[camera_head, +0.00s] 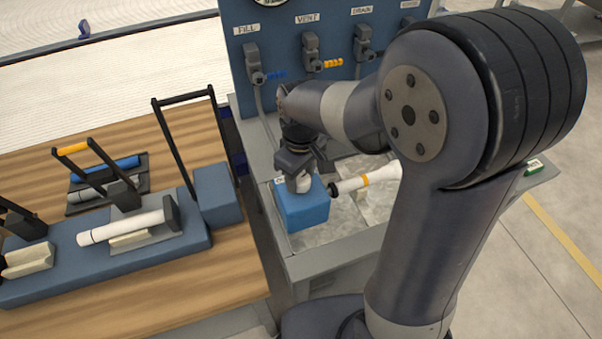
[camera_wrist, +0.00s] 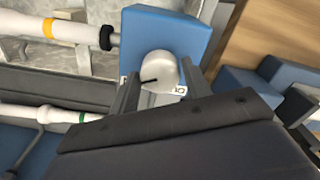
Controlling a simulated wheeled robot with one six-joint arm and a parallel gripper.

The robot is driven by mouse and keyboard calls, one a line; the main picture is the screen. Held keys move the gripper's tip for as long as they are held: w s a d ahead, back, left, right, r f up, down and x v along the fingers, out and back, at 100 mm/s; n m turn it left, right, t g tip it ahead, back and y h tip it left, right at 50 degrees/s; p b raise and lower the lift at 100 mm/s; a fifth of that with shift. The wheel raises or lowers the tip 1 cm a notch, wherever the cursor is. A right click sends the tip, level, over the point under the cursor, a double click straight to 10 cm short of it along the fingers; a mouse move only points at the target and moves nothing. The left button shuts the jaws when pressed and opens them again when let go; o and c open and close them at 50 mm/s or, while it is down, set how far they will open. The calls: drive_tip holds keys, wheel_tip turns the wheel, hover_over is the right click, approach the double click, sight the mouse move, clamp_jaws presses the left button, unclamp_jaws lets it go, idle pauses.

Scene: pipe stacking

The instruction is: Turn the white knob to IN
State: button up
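The white knob (camera_wrist: 157,70) sits on the blue block (camera_wrist: 190,35). It is rounded, with a dark pointer line towards its left side in the wrist view. My gripper (camera_wrist: 160,80) has one finger at each side of the knob, and both fingers look pressed against it. A small white label stands beside the right finger, too small to read surely. In the head view my gripper (camera_head: 298,172) points down onto the knob (camera_head: 300,183) on top of the blue block (camera_head: 305,212), hiding its upper part.
A white pipe with a yellow band (camera_head: 365,178) runs from near the block to the right. A blue panel with valves (camera_head: 315,50) stands behind. To the left, a wooden table (camera_head: 150,285) holds a clamp fixture with a white pipe (camera_head: 125,227).

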sight(301, 178)
drive_tip(key=c, duration=0.6)
drive_tip(key=shift+m, duration=1.5)
drive_tip(key=o, duration=1)
drive_tip(key=shift+c, duration=0.2)
wheel_tip(301, 178, up, 11)
drive_tip(key=shift+f, duration=0.15)
